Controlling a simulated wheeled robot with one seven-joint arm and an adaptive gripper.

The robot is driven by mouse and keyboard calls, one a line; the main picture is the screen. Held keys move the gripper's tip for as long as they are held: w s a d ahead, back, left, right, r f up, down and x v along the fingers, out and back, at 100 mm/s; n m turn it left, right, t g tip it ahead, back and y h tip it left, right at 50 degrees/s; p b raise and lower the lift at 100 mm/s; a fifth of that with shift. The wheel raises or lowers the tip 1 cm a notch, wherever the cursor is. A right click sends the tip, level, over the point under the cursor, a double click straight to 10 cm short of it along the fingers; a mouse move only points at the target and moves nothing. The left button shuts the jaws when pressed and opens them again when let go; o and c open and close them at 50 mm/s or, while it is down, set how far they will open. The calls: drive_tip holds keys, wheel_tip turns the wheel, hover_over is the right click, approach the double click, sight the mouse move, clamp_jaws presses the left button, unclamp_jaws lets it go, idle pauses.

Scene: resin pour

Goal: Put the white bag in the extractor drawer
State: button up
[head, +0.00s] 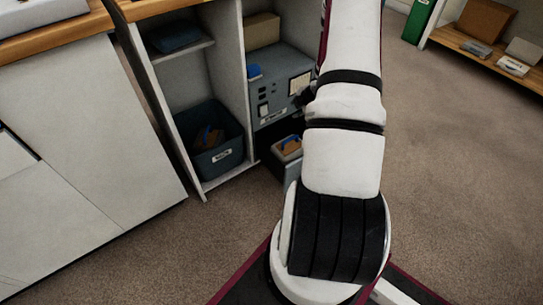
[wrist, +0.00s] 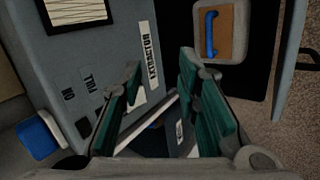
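The grey extractor (head: 275,85) stands in the open cabinet, and its labelled face fills the left of the wrist view (wrist: 95,45). Its drawer (head: 292,172) is pulled out below it. In the drawer lies an orange-brown piece (head: 288,146), which shows a blue handle in the wrist view (wrist: 229,35). My gripper (wrist: 160,100) is in front of the extractor's lower face, beside the drawer. Its green-padded fingers are apart, with nothing visible held between them. In the head view my arm hides most of it.
A labelled blue-grey bin (head: 212,150) with orange and blue contents stands left of the extractor, past a white divider (head: 232,75). A white cabinet (head: 85,150) is at the left. A low wooden shelf (head: 490,55) is at the far right. The carpet (head: 460,160) at right is clear.

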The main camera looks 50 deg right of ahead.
drive_tip(key=w+a+r+m+g, duration=0.1)
drive_tip(key=a+r+m, duration=0.1)
drive_tip(key=a+r, duration=0.4)
drive_tip(key=a+r+m+g+h, duration=0.1)
drive_tip(key=a+r+m, duration=0.15)
drive_tip(key=r, duration=0.65)
drive_tip(key=w+a+r+m+g, duration=0.1)
drive_tip(key=a+r+m, duration=0.1)
drive_tip(key=a+r, duration=0.45)
drive_tip(key=s+a+r+m+g+y, duration=0.1)
drive_tip(key=s+a+r+m, duration=0.1)
drive_tip(key=s+a+r, duration=0.4)
drive_tip(key=s+a+r+m, duration=0.1)
drive_tip(key=a+r, duration=0.3)
drive_tip(key=a, duration=0.3)
drive_tip(key=s+a+r+m+g+y, duration=0.1)
drive_tip(key=s+a+m, duration=0.1)
drive_tip(key=s+a, duration=0.6)
drive_tip(key=s+a+r+m+g+y, duration=0.1)
drive_tip(key=s+a+m+y, duration=0.1)
drive_tip(key=s+a, duration=0.7)
drive_tip(key=s, duration=0.3)
drive_tip(key=shift+s+r, duration=0.3)
drive_tip(key=shift+r, duration=0.1)
